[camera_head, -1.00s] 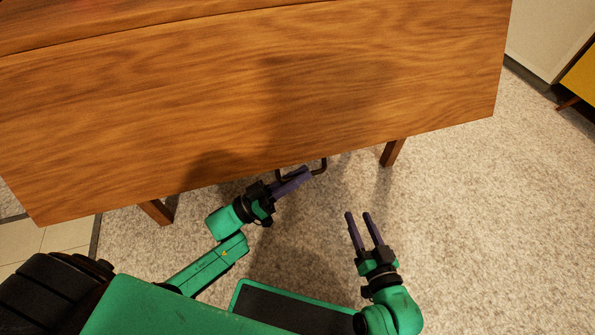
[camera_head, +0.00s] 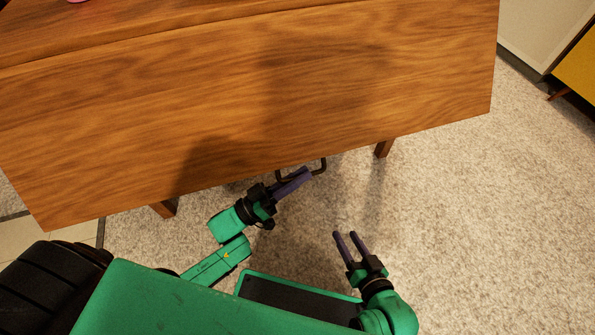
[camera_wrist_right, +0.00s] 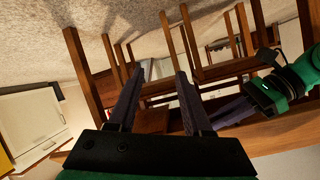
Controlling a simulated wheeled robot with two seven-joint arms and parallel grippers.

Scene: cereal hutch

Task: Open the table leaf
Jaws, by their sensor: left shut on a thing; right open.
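The wooden table leaf (camera_head: 240,105) fills the upper part of the head view, with a seam along its far side. A dark bar handle (camera_head: 323,166) sticks out under its near edge. My left gripper (camera_head: 305,174) is shut on this handle at the leaf's near edge. My right gripper (camera_head: 346,234) is open and empty, below and to the right of the handle, over the floor. The right wrist view shows the right gripper's two fingers (camera_wrist_right: 155,78) apart with nothing between them, and my left gripper (camera_wrist_right: 215,108) at the right.
Wooden legs (camera_head: 384,149) (camera_head: 164,208) stand under the table. Speckled carpet (camera_head: 460,220) is clear to the right. A white cabinet (camera_head: 540,30) and a yellow one (camera_head: 578,65) stand at the upper right. Several wooden chair or table legs (camera_wrist_right: 190,45) show in the right wrist view.

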